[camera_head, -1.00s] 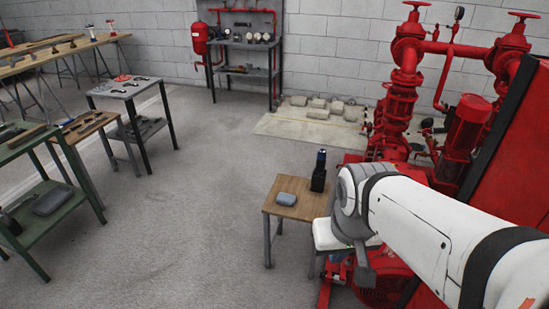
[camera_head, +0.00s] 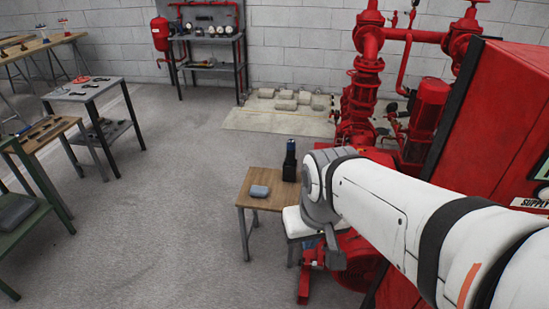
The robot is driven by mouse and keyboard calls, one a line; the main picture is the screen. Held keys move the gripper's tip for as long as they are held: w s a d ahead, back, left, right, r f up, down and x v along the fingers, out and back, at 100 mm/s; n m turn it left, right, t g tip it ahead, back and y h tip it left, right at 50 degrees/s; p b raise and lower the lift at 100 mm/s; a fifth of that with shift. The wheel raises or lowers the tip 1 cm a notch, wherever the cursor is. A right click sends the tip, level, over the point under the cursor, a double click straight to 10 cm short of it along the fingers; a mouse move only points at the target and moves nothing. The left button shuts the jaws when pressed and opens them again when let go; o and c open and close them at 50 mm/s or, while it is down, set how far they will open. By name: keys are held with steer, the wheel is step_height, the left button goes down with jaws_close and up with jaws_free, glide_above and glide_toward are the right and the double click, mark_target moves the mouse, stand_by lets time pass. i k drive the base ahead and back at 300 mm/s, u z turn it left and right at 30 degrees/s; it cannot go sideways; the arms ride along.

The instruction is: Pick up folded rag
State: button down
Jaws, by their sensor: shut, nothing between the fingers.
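A small grey-blue bundle (camera_head: 260,191), which looks like the folded rag, lies on the left part of a small wood-topped table (camera_head: 274,205). My white arm comes in from the lower right and ends in a grey joint just right of this table in the picture. Nothing visible touches the bundle.
A dark upright bottle-like object (camera_head: 290,162) stands behind the bundle on the table. A white-topped stool (camera_head: 297,222) is beside it, partly behind my arm. Red pump pipework (camera_head: 362,105) and a red cabinet (camera_head: 450,120) fill the right. Open floor (camera_head: 170,215) lies left.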

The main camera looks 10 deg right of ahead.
mark_target(260, 191)
steer(key=u, duration=0.7)
steer(key=k, duration=1.2)
steer(key=u, duration=1)
steer(key=i, duration=1.55)
steer(key=z, duration=0.6)
steer(key=i, duration=1.75)
steer(key=z, duration=1.55)
steer(key=i, duration=1.25)
steer(key=z, duration=0.9)
